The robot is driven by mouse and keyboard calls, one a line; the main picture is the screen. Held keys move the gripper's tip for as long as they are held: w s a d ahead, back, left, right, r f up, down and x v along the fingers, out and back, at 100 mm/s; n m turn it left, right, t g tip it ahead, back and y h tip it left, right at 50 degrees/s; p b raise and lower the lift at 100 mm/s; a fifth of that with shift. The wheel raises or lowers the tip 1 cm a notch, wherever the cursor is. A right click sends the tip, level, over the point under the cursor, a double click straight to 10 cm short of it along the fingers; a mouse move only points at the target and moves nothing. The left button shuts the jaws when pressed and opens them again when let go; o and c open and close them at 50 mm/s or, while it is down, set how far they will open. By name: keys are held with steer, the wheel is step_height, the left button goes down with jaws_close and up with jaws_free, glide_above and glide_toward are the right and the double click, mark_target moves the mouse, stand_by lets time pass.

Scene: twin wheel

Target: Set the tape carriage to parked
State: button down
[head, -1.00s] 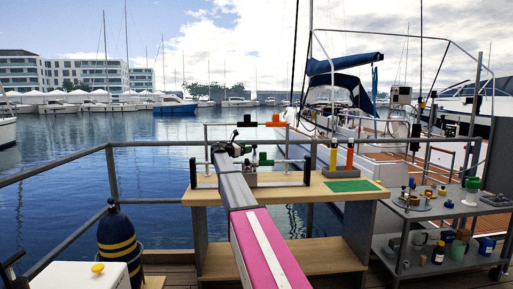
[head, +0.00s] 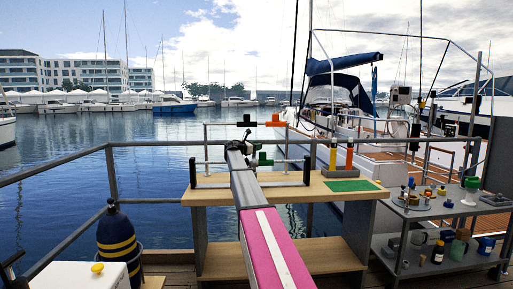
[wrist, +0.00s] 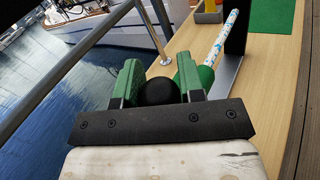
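A rail fixture with thin bars on end posts stands on the wooden bench (head: 215,193). An orange part (head: 275,123) sits on its upper bar, and a green part (head: 263,160) shows low beside my arm. I cannot tell which part is the tape carriage. My gripper (wrist: 158,85) has its green fingers spread on either side of a black ball (wrist: 158,92); whether they press on it is unclear. A white and blue patterned rod (wrist: 222,38) runs beyond the right finger. In the head view my gripper is mostly hidden behind my own arm.
A yellow bottle (head: 333,153), an orange bottle (head: 349,154) and a green mat (head: 352,185) are on the bench's right. A grey cart (head: 425,213) with several small items stands further right. A metal railing (head: 160,143) runs behind, with water beyond. A striped blue cylinder (head: 117,240) stands at left.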

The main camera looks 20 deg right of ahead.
steer(key=w+a, duration=0.3)
steer(key=a, duration=0.9)
steer(key=w+a, duration=0.4)
steer(key=a, duration=0.8)
steer(key=shift+a, duration=0.2)
steer(key=c, duration=0.8)
jaws_free()
steer(key=shift+a, duration=0.1)
steer(key=shift+o, duration=0.2)
steer(key=v, duration=1.1)
